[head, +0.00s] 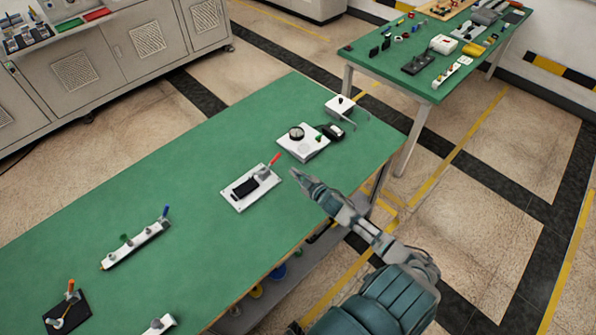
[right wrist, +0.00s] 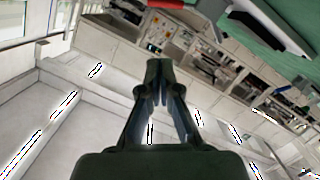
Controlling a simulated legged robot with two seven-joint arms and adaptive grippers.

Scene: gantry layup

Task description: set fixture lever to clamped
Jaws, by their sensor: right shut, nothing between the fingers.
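The fixture (head: 238,200) is a white plate with a black block on it, lying on the green table. Its lever has a red handle (head: 275,159) that tilts up and to the right from a grey clamp body (head: 263,172). My right gripper (head: 297,174) is shut and empty, just right of the red handle and apart from it in the head view. In the right wrist view the gripper (right wrist: 158,68) is shut, with the red handle (right wrist: 165,4) at the top edge and the white plate (right wrist: 270,22) at the top right. My left gripper is in neither view.
A white panel with a dial (head: 303,142) sits behind the fixture, with a small white box (head: 340,106) beyond it. A white strip with knobs (head: 136,245) and a black plate with an orange lever (head: 67,311) lie to the left. The table (head: 190,180) between them is clear.

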